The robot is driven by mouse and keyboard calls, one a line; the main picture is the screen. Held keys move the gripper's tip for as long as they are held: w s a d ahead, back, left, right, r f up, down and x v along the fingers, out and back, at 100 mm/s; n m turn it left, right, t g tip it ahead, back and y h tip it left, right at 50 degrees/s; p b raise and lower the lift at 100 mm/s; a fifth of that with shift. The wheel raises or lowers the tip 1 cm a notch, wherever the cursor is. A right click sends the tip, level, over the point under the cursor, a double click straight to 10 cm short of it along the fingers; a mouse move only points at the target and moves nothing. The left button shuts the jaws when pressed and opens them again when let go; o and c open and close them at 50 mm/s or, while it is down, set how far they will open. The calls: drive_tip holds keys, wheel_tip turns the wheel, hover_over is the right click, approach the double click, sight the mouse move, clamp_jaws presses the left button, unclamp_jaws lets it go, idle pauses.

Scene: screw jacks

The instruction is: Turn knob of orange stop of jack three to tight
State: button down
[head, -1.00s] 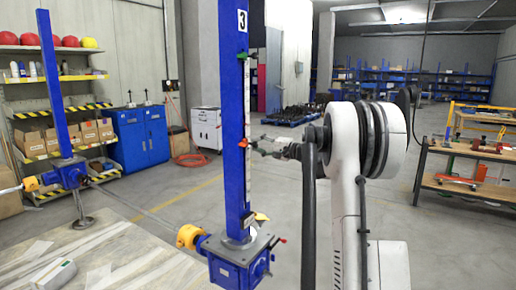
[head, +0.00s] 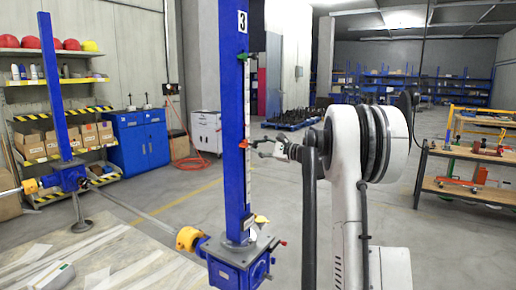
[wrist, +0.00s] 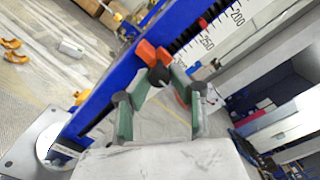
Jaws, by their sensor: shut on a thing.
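Jack three is the blue upright column (head: 233,130) with the number 3 plate near its top. A white scale strip runs down its right side. The orange stop (head: 243,144) sits about halfway up this strip. In the wrist view the orange stop (wrist: 147,52) is large, at the edge of the blue column. My gripper (head: 252,144) reaches it from the right. Whether the knob is tight cannot be seen.
A green stop (head: 243,56) sits higher on the column. The blue gearbox (head: 237,262) and an orange coupling (head: 189,238) are at the column's foot. A second jack (head: 56,100) stands at left. A workbench (head: 466,168) stands at right, with clear floor between.

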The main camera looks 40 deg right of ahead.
idle(0.3)
drive_tip(key=c, duration=1.5)
unclamp_jaws()
drive_tip(key=shift+c, duration=0.2)
drive_tip(key=shift+s, duration=0.1)
drive_tip(key=v, duration=1.2)
drive_tip(key=shift+a, duration=0.15)
